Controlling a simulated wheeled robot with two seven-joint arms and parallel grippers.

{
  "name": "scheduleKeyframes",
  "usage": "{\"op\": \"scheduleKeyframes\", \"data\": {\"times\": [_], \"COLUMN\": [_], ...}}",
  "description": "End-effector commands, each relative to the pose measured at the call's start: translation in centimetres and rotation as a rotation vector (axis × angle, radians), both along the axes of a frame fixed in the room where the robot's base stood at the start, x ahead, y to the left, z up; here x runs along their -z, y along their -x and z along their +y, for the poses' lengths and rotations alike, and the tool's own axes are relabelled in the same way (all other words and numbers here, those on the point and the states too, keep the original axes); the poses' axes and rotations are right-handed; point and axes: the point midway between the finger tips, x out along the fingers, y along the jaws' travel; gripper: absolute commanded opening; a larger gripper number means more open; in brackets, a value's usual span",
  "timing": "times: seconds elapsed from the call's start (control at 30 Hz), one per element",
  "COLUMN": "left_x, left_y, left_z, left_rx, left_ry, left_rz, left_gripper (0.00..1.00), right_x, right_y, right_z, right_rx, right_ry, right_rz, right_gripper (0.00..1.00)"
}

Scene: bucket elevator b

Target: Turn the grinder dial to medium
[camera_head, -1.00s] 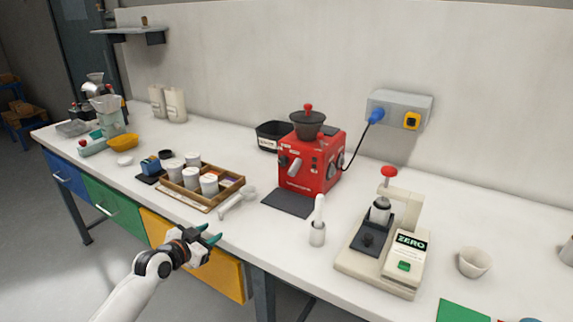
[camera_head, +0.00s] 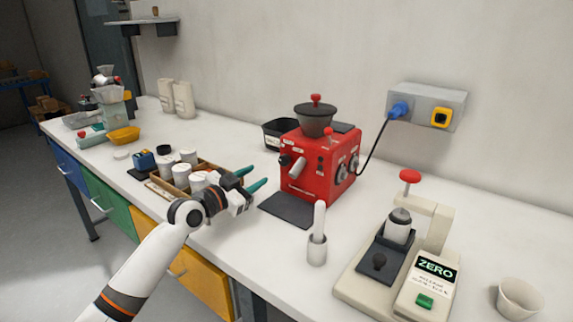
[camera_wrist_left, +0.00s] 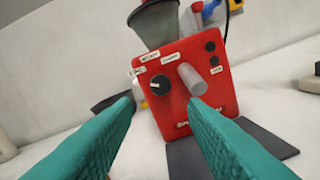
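The red grinder (camera_head: 312,180) stands on the bench with a dark hopper (camera_head: 315,120) on top. In the left wrist view the grinder (camera_wrist_left: 185,110) fills the middle. A round black dial (camera_wrist_left: 160,84) with a light pointer mark is on its front face, with small labels around it that I cannot read surely. A grey spout-like cylinder (camera_wrist_left: 192,79) sticks out to its right. My left gripper (camera_head: 252,178) is open and empty, in front and left of the grinder, apart from it. Its teal fingers frame the dial in the wrist view. My right gripper is not in view.
A dark mat (camera_head: 286,209) lies before the grinder. A wooden tray (camera_head: 205,165) of white jars is left, close behind my left gripper. A white cup with a handle-like tool (camera_head: 317,249) and a scale-like press (camera_head: 400,255) stand right. A power cable runs to the wall box (camera_head: 425,106).

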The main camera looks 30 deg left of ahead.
Motion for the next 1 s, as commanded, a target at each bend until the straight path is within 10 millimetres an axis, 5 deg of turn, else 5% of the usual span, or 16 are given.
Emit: {"op": "scheduleKeyframes", "data": {"times": [0.23,0.5,1.0], "left_x": [-0.3,-0.1,0.0], "left_y": [-4.6,-9.1,-10.7], "left_z": [-0.7,-1.2,-1.4], "left_rx": [0.001,0.0,0.002], "left_ry": [0.005,0.004,0.0], "left_rz": [-0.002,0.0,0.002], "left_gripper": [0.39,0.39,0.39], "right_x": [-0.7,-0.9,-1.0], "right_y": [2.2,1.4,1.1], "right_z": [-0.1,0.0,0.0], "right_rx": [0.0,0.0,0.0], "right_ry": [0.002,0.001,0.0], "right_rz": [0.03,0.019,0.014], "right_gripper": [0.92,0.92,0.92]}}
